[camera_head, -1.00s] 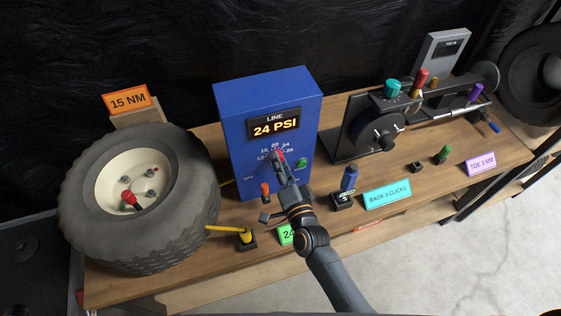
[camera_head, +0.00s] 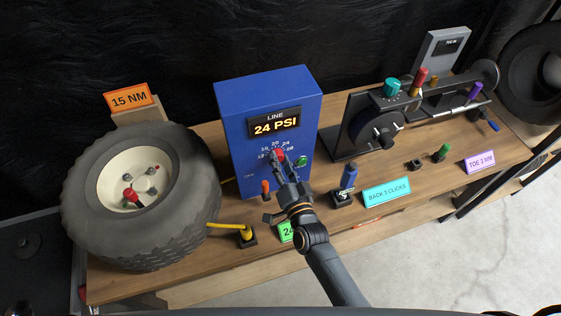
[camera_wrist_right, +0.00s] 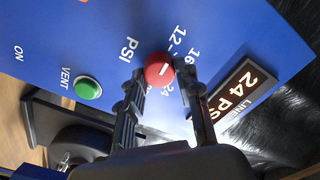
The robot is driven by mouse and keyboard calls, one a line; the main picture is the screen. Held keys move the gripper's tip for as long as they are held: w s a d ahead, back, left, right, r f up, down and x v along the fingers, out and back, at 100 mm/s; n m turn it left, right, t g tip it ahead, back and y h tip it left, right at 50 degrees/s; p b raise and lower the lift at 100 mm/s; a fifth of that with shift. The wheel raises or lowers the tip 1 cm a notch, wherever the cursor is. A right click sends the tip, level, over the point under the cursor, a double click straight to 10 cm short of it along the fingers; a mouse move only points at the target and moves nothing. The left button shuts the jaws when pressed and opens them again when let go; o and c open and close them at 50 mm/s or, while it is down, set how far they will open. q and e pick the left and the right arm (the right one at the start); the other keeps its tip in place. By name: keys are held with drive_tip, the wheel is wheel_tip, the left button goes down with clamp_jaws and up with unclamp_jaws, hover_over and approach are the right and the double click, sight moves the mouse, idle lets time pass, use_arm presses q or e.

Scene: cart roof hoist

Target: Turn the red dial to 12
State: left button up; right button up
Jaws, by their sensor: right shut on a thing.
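The red dial (camera_head: 280,154) is on the front of a blue box (camera_head: 264,88), below a display (camera_head: 274,124) that reads 24 PSI. Printed numbers ring the dial, partly hidden by my gripper. My right gripper (camera_head: 281,161) is shut on the dial, coming from below and in front. In the right wrist view, the red dial (camera_wrist_right: 158,71) sits between the two fingertips, with a white mark on its face. I cannot tell exactly which number the mark points at. My left gripper is not in view.
A green VENT button (camera_head: 301,162) is close to the right of the dial, and an orange-topped lever (camera_head: 265,187) is at lower left. A wheel (camera_head: 90,200) stands at left. A blue-topped item (camera_head: 348,177) and a cyan sign (camera_head: 386,192) are to the right.

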drive_tip(key=o, duration=1.2)
drive_tip(key=shift+c, duration=0.2)
drive_tip(key=shift+s, duration=0.1)
drive_tip(key=v, duration=1.2)
